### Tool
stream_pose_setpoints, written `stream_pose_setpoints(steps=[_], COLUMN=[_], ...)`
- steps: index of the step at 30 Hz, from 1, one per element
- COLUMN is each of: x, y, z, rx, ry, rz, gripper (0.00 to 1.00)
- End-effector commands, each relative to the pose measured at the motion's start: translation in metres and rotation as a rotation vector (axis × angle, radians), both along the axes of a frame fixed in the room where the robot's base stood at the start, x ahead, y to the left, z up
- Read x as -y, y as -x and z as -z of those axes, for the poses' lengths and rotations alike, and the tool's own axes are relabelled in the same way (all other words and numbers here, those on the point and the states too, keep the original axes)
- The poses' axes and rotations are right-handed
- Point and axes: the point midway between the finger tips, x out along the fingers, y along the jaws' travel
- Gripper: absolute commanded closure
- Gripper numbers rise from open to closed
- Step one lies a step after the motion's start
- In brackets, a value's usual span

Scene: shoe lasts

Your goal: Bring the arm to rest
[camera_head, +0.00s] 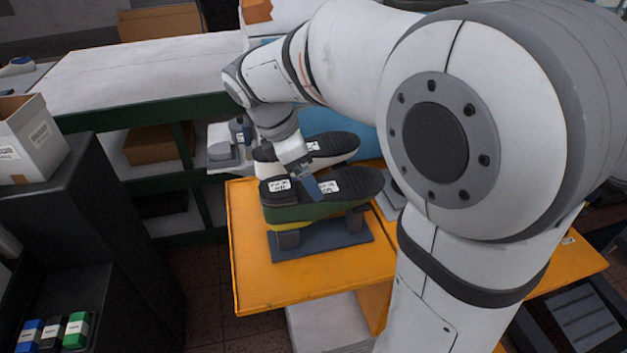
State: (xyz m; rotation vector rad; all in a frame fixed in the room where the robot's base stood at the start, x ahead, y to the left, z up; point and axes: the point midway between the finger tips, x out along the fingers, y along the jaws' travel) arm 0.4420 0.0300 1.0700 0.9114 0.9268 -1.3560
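My white arm fills the right and upper middle of the head view, bent over an orange table (262,275). My gripper (322,190) points down at a green shoe last (310,211) with a dark sole facing up and white labels. The gripper's fingertips look to be at or just above the sole; I cannot tell whether they touch it, or whether the fingers are open or shut. The green last rests on a dark grey stand (325,246), with some yellow showing beneath it. A second, white-sided last (345,146) with a dark sole lies just behind it.
A long white-topped bench (140,75) with green edges stands behind to the left, with boxes on its shelves. A dark cabinet (75,215) at left holds a white carton (30,140) and several coloured boxes (75,331). The table's front left part is bare.

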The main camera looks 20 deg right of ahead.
Motion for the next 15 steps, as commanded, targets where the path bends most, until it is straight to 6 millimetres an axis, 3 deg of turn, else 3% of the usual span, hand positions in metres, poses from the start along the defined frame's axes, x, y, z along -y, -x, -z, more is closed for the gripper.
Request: stream_pose_setpoints(steps=[15], x=[-0.0033], y=[0.0002], z=[-0.0082], rx=[-0.001], ry=[0.000], rz=[0.000], gripper=[0.09])
